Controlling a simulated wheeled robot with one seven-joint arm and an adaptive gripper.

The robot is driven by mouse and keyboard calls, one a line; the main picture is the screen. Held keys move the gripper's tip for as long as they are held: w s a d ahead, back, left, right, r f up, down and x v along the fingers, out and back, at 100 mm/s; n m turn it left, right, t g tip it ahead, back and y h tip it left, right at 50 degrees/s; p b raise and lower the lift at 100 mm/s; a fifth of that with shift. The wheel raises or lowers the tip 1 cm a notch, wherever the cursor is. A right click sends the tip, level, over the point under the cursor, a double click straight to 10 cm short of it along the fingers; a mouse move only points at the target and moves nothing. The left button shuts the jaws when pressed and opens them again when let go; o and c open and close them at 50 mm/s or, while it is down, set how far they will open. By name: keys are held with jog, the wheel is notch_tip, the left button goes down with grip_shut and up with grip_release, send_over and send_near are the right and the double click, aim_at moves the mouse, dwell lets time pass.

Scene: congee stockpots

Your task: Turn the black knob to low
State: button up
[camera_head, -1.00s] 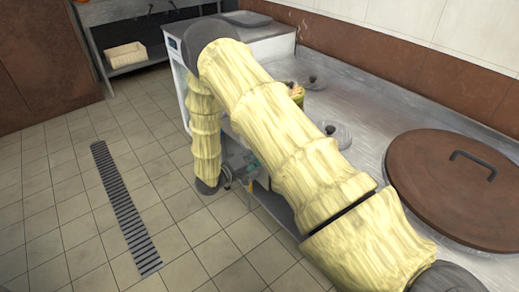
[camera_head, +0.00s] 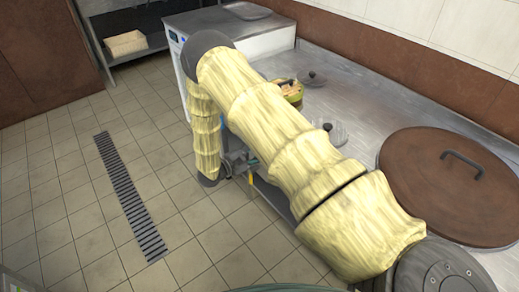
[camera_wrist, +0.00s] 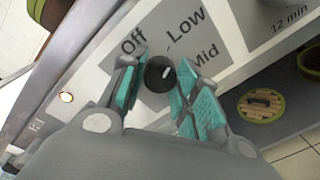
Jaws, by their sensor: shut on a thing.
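The black knob (camera_wrist: 160,74) sits on a grey and white panel in the wrist view, with the words Off (camera_wrist: 133,39), Low (camera_wrist: 185,28) and Mid (camera_wrist: 205,57) printed around it. A short white mark on the knob slants toward the upper right, on the side of Low and Mid. My gripper (camera_wrist: 158,82) has its teal-padded fingers on either side of the knob and is shut on it. In the head view my gripper (camera_head: 240,165) is at the counter's front side, partly behind my arm, and the knob is hidden.
A large brown lid (camera_head: 425,190) with a dark handle lies on the steel counter (camera_head: 375,115). The tiled floor (camera_head: 75,215) at left is clear, with a long drain grate (camera_head: 130,195).

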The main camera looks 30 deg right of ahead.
jog(key=shift+n, duration=0.5)
dwell(0.3)
jog(key=o, duration=1)
jog(key=shift+a, duration=0.1)
jog(key=a, duration=1.1)
jog(key=shift+s+a+r, duration=0.25)
jog(key=shift+a, duration=0.15)
